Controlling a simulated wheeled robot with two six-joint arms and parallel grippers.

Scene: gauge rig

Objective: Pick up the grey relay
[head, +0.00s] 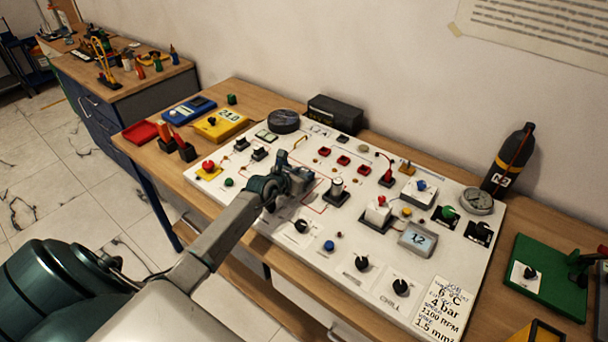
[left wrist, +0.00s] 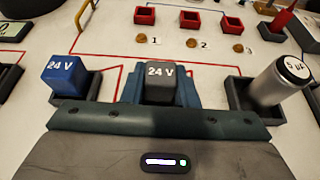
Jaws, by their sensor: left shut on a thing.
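The grey relay (left wrist: 166,84), a small block marked 24 V, sits between the fingers of my left gripper (left wrist: 160,92) in the left wrist view. The gripper is shut on it, with a blue finger on each side. Its lower part is hidden by the gripper. In the head view my left gripper (head: 290,182) is over the middle-left of the white panel (head: 305,260), and the relay is hard to make out there. My right gripper is not in view.
A blue 24 V relay (left wrist: 70,75) stands in a dark holder close on the left, and a silver cylinder (left wrist: 280,80) in a holder on the right. Red sockets (left wrist: 192,19) lie beyond. A black bottle (head: 510,160) stands behind the panel.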

